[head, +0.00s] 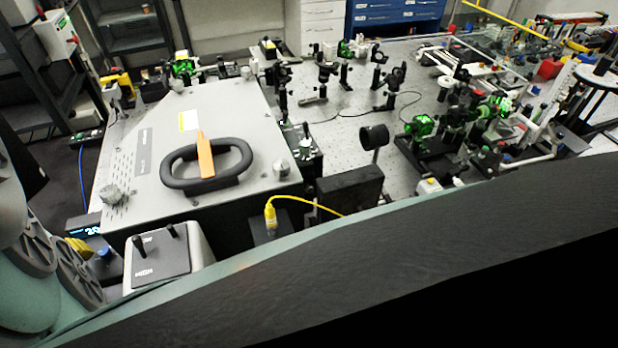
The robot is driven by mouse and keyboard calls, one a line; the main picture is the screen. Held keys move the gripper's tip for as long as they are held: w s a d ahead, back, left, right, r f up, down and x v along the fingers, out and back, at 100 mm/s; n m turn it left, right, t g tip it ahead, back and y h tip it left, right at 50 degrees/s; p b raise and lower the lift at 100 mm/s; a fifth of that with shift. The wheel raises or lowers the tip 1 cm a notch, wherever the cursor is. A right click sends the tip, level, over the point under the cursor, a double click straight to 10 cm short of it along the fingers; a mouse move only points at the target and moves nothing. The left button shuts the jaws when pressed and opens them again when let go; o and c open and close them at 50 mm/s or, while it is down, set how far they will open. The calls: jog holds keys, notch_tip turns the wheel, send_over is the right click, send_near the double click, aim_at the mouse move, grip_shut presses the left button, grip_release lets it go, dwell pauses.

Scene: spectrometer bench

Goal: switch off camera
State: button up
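I cannot tell for sure which item is the camera. A black box (345,195) stands at the near edge of the bench, beside a smaller dark unit with a yellow plug (270,215) and yellow cable on top. To its left is a light grey box with a black panel (161,256) that carries two upright black toggle levers and small lettering. A lit blue display (85,231) sits behind that box at the left. No power switch can be made out clearly. My gripper is not in view; a large dark and teal part across the bottom, probably my arm, hides the near side.
A large grey housing (235,110) with a black loop handle and an orange piece (205,155) fills the left of the bench. Dense optics with green light (420,126) stand on the perforated table (340,130). Dark shelves (125,30) and a blue drawer cabinet (392,16) are behind.

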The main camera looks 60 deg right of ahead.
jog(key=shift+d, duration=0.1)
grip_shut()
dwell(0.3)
